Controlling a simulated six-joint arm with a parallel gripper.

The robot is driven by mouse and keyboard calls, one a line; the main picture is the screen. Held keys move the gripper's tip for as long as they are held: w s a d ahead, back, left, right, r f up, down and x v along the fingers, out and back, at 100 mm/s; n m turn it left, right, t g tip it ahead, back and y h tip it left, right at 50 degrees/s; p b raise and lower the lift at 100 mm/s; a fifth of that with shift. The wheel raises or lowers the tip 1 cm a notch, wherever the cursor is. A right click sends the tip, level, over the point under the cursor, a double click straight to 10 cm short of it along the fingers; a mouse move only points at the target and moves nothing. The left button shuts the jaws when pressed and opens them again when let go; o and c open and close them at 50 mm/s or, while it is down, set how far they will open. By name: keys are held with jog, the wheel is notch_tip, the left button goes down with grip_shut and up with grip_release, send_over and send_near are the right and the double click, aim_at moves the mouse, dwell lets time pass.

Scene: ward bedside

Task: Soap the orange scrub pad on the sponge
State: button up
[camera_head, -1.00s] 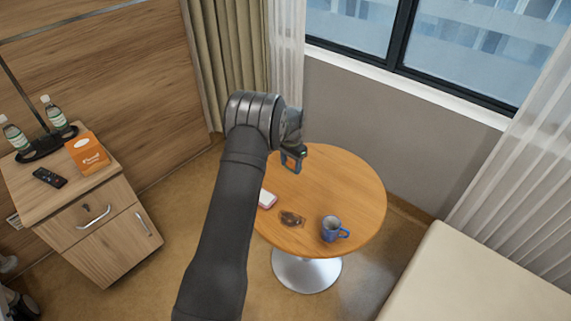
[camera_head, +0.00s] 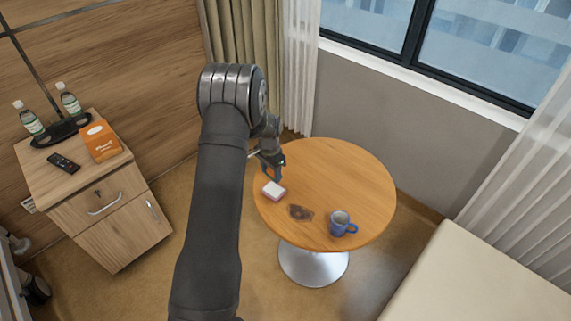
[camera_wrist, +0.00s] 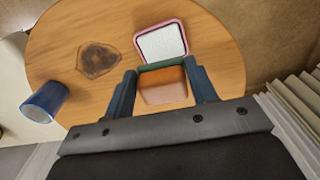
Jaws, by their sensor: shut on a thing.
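My gripper (camera_wrist: 161,78) is shut on the orange scrub pad (camera_wrist: 164,87), with blue fingers on its two sides; a green band shows along the pad's far edge. A white sponge-like block (camera_wrist: 161,42) lies in a pink-rimmed dish (camera_wrist: 183,24) just beyond the pad in the wrist view. I cannot tell whether the pad touches the dish. In the head view my gripper (camera_head: 271,171) is just behind the white block (camera_head: 273,188), over the table's left side. The held pad is hard to make out there.
The round wooden table (camera_head: 345,180) carries a dark brown stain (camera_head: 300,212) and a blue mug (camera_head: 341,223) right of the dish. The table's right and back are clear. A bedside cabinet (camera_head: 110,210) with bottles, an orange box and a remote stands at left.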

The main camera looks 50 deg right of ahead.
send_over(271, 191)
jog(key=shift+a+f, duration=0.1)
jog(key=shift+f, duration=2.9)
jog(key=shift+f, duration=0.6)
notch_tip(271, 191, up, 7)
dwell(0.5)
